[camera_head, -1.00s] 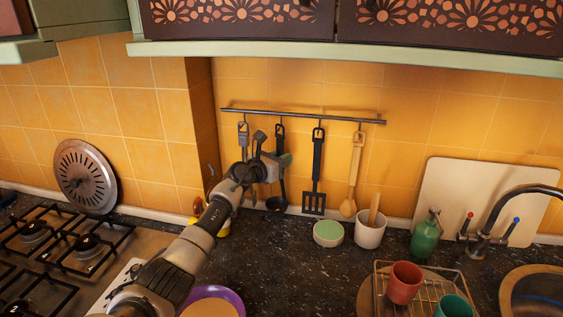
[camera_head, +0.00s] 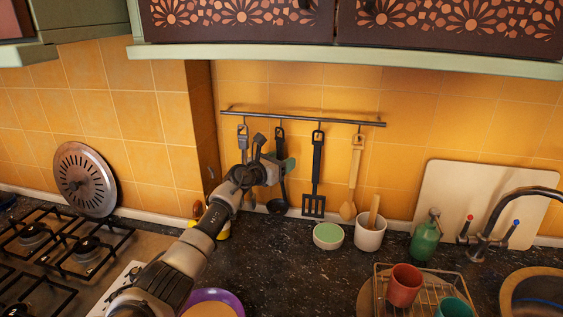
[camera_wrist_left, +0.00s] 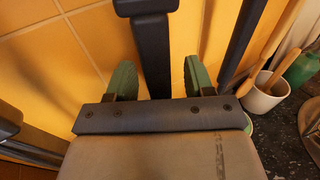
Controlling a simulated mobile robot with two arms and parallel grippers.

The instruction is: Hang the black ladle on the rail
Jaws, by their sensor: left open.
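The black ladle (camera_head: 281,190) hangs upright at the rail (camera_head: 300,117), its bowl low against the tiles. Its top end is close under the rail; the exact hook contact is too small to tell. My left gripper (camera_head: 278,170) is open at the ladle's handle. In the left wrist view, the black handle (camera_wrist_left: 153,55) stands between the two green finger pads of my left gripper (camera_wrist_left: 158,80), with a gap on both sides. Part of the ladle is hidden behind the gripper in the head view. My right gripper is not in view.
A black slotted spatula (camera_head: 316,170) and a light spoon (camera_head: 355,175) hang to the right; another dark utensil (camera_head: 242,140) hangs to the left. A green bowl (camera_head: 328,236) and a white pot (camera_head: 370,232) stand below. The cabinet (camera_head: 350,55) overhangs the rail.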

